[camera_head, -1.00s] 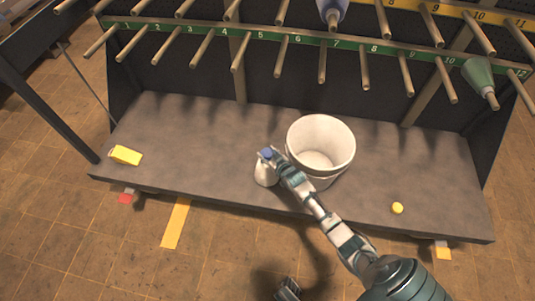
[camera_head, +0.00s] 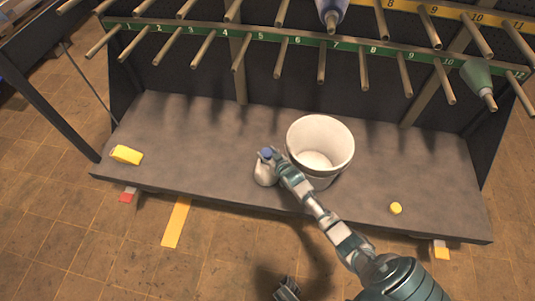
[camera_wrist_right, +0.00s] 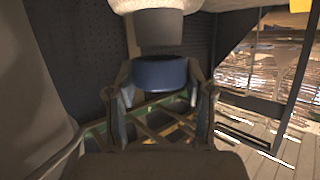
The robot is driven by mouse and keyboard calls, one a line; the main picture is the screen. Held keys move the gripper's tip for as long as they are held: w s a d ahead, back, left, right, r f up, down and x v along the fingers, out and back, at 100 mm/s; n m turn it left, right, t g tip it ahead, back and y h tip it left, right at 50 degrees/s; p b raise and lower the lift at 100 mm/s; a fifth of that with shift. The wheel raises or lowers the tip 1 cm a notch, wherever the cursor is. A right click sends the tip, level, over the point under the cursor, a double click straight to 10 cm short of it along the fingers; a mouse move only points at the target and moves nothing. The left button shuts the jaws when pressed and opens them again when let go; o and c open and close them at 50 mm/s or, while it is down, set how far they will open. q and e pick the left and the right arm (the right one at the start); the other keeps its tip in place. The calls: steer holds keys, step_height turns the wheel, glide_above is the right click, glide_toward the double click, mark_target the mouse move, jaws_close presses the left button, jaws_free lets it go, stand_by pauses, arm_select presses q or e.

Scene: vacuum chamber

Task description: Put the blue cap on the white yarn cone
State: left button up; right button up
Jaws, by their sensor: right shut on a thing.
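The white yarn cone (camera_head: 264,173) stands upright on the grey shelf, just left of the white bucket. The blue cap (camera_head: 266,153) shows at the top of the cone in the head view. My right gripper (camera_head: 273,158) is at the cone's top and shut on the cap. In the right wrist view the cap (camera_wrist_right: 160,72) sits between the two fingertips, lined up with the grey tip (camera_wrist_right: 160,28) of the cone. I cannot tell whether cap and tip touch. A dark part at the bottom edge (camera_head: 287,290) looks like my left gripper; its fingers are unclear.
The white bucket (camera_head: 320,142) stands right beside my right gripper. A yellow block (camera_head: 126,155) lies at the left of the shelf (camera_head: 200,140), and a small yellow round thing (camera_head: 396,208) at the right. Rows of pegs (camera_head: 322,65) stick out above; one holds a green cone (camera_head: 477,76).

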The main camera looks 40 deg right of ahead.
steer(key=shift+f, duration=0.15)
steer(key=shift+f+b, duration=0.75)
steer(key=shift+f, duration=0.6)
steer(key=o, duration=0.9)
steer(key=shift+r, duration=0.1)
steer(key=v, duration=1.2)
steer(key=shift+f, duration=0.25)
